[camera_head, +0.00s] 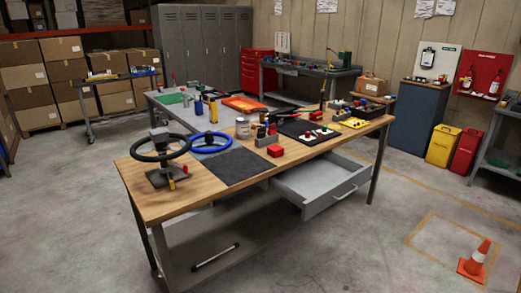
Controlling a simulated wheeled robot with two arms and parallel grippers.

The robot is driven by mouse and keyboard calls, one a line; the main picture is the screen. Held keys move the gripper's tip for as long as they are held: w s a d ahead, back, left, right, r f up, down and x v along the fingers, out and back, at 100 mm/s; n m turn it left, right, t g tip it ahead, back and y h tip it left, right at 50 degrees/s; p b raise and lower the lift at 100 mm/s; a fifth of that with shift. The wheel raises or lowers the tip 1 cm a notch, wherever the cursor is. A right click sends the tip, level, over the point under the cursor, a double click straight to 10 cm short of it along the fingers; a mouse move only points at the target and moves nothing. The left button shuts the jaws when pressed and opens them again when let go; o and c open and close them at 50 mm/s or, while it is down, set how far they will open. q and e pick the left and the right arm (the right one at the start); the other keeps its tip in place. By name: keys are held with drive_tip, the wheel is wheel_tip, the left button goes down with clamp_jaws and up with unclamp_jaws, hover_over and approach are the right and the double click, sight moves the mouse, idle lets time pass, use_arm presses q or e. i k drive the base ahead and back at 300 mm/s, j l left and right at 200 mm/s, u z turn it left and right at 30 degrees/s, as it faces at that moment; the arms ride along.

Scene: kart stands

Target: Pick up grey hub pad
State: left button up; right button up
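Neither of my grippers is in view. A black steering wheel (137,147) sits on a dark stand (166,178) at the left end of the wooden workbench (190,197). A blue steering wheel (227,146) lies to its right. A flat dark grey mat (233,168) lies at the bench's front, in front of the blue wheel. I cannot make out a grey hub pad for certain; things on the bench are small at this distance.
A grey drawer (322,187) stands open from the bench front. A red block (275,150), a can (242,128) and a black mat with small parts (295,128) are on the bench. An orange cone (475,258) stands at lower right. Floor in front is clear.

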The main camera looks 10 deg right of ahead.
sight(158, 135)
drive_tip(key=i+j+u, duration=0.1)
drive_tip(key=i, duration=0.4)
drive_tip(key=i+j+u, duration=0.1)
drive_tip(key=i, duration=0.4)
